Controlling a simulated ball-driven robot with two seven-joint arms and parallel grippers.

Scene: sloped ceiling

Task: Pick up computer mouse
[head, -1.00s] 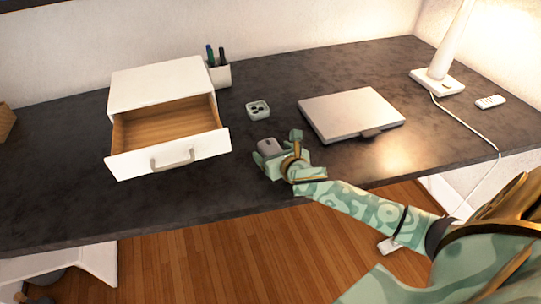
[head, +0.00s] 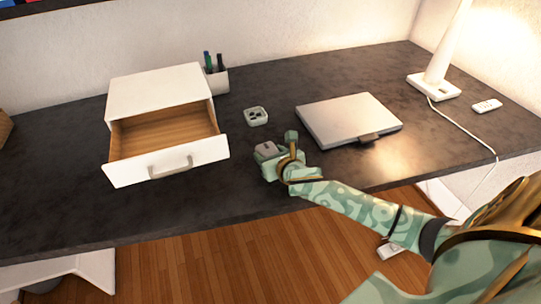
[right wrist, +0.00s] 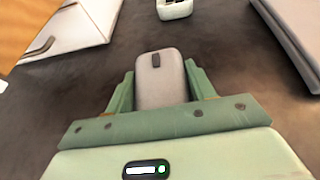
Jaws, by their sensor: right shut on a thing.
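The computer mouse (head: 267,149) is light grey with a dark scroll wheel. It also shows in the right wrist view (right wrist: 161,80), between the two green fingers. My right gripper (head: 270,152) is shut on the mouse, with one finger on each side of it. The gripper is over the desk near its front edge; I cannot tell whether the mouse is clear of the surface. My left gripper is not in view.
The dark desk (head: 60,200) carries a white drawer box (head: 155,92) with its drawer pulled open, left of the gripper.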

